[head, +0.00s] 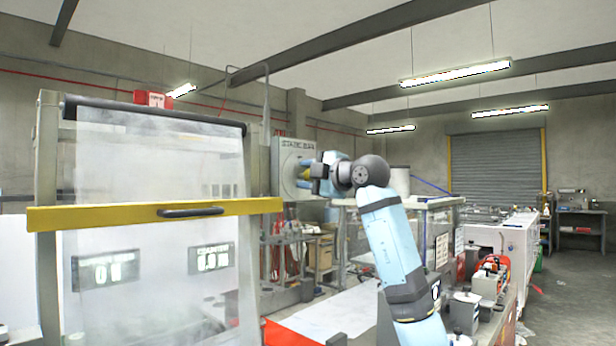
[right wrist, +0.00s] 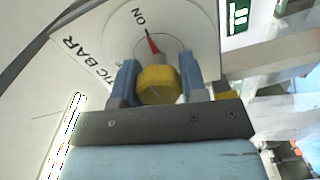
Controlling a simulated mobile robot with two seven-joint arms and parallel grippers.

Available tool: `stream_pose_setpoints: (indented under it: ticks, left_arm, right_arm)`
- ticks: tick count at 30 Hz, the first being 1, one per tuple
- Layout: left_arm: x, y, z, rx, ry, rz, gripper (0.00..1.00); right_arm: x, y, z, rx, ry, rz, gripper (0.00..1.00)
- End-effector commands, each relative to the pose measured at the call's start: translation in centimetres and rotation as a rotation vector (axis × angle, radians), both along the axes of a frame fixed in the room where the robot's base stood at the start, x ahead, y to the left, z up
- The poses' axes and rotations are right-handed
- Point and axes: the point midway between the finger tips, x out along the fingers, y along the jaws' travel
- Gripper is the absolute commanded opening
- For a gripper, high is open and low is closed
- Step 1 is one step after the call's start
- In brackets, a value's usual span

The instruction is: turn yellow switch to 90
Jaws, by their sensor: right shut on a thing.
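The yellow switch (right wrist: 158,84) is a knob on a pale panel (right wrist: 95,45) marked "ON" and "BAR". A red pointer (right wrist: 152,44) on the dial points towards "ON" in the right wrist view. My right gripper (right wrist: 157,82) is shut on the yellow knob, with one blue finger on each side. In the head view my right gripper (head: 310,178) is at the front of the grey switch box (head: 288,158), and the knob is mostly hidden by it. My left gripper is not in view.
A cabinet with a translucent sheet (head: 150,170) and a yellow bar (head: 120,215) with a dark handle stands left of the switch box. Benches with equipment (head: 490,280) stand at the right. Open floor (head: 575,270) lies further right.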

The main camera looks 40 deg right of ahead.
Motion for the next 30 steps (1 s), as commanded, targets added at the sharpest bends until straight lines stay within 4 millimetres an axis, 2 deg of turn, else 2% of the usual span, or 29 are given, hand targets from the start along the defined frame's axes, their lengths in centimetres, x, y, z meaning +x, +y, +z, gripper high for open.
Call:
stream_pose_setpoints:
  ticks: [18, 19, 22, 30]
  left_arm:
    - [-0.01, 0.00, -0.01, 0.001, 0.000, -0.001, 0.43]
    - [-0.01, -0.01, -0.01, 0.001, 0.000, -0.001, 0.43]
    - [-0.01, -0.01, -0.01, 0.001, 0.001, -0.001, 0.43]
    - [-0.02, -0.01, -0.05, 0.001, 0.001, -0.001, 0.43]
  right_arm:
    - [0.01, 0.00, 0.00, 0.044, 0.004, 0.000, 0.16]
    - [0.01, 0.00, 0.00, 0.044, 0.004, 0.000, 0.42]
    - [0.01, 0.00, 0.00, 0.044, 0.004, 0.000, 0.65]
    - [-0.05, -0.01, 0.00, 0.043, 0.004, 0.000, 0.65]
